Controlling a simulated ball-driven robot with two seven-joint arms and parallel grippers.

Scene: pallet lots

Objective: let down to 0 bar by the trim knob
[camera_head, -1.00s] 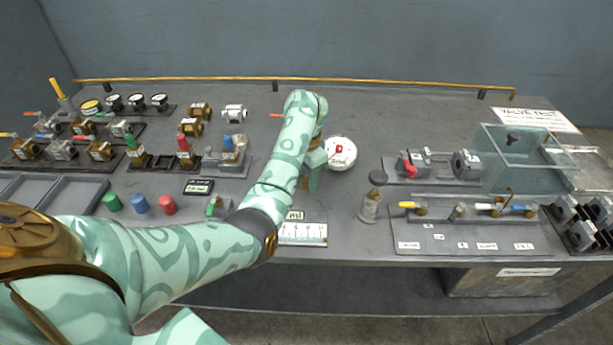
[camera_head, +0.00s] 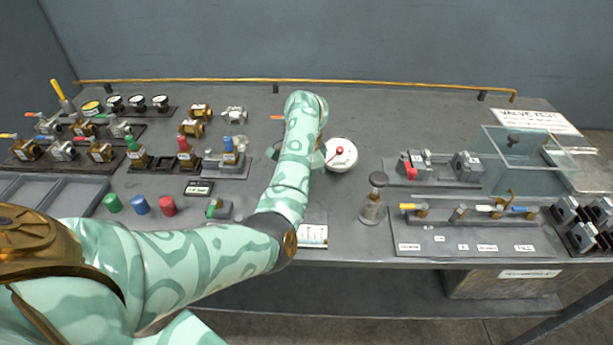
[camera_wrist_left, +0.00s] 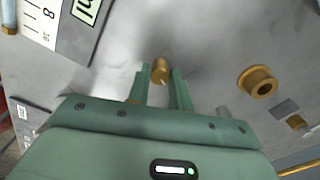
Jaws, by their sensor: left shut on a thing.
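A small brass knob (camera_wrist_left: 160,70), likely the trim knob, sits between the fingertips of my left gripper (camera_wrist_left: 160,76) in the left wrist view. The gripper is shut on it. In the head view my left forearm and wrist hide the fingers and the knob. A round white gauge (camera_head: 345,160) with a red needle stands just right of my left wrist; its reading is too small to tell. A scale card (camera_head: 313,235) lies partly under my forearm, and its marks also show in the left wrist view (camera_wrist_left: 42,20). My right gripper is out of view.
A brass ring fitting (camera_wrist_left: 258,82) is right of the gripper in the wrist view. A dark-capped cylinder (camera_head: 372,207) stands right of my arm. A valve panel (camera_head: 465,240) is at the right; red, blue and green caps (camera_head: 140,204) are at the left. The back middle is clear.

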